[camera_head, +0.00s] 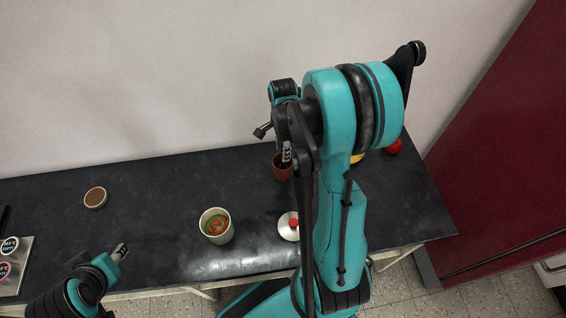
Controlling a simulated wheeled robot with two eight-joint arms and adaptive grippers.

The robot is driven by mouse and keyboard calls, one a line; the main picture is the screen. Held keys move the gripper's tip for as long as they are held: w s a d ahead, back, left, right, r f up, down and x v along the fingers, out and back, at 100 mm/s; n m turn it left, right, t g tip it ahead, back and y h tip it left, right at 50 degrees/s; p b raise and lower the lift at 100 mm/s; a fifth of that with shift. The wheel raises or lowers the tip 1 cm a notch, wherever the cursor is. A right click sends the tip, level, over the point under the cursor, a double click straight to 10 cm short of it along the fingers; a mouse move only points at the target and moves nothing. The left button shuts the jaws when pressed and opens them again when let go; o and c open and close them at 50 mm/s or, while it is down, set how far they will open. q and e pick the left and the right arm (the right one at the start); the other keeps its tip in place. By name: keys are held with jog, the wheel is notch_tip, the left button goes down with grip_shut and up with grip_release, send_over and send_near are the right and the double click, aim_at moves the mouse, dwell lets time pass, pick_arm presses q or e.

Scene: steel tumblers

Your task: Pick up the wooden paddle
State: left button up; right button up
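I cannot make out a wooden paddle; it may be hidden behind my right arm or too small to tell. My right gripper (286,154) points down just over a reddish-brown cup (282,172) at the back of the black table. Its fingertips are small and partly hidden by the arm, so I cannot tell whether they are open or hold something. My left gripper (121,251) is low at the left, by the table's front edge, away from the cup. Its fingers look close together, but their opening is unclear.
On the black table (150,225) stand a small brown bowl (95,197), a pale cup with green and red contents (216,226) and a white dish with a red item (288,232). A red round item (394,146) sits at the back right. A tray (17,272) lies far left.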

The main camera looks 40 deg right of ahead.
jog(key=shift+f, duration=0.85)
grip_shut()
notch_tip(320, 180, up, 10)
jog(key=p, duration=0.2)
jog(key=shift+p, duration=0.35)
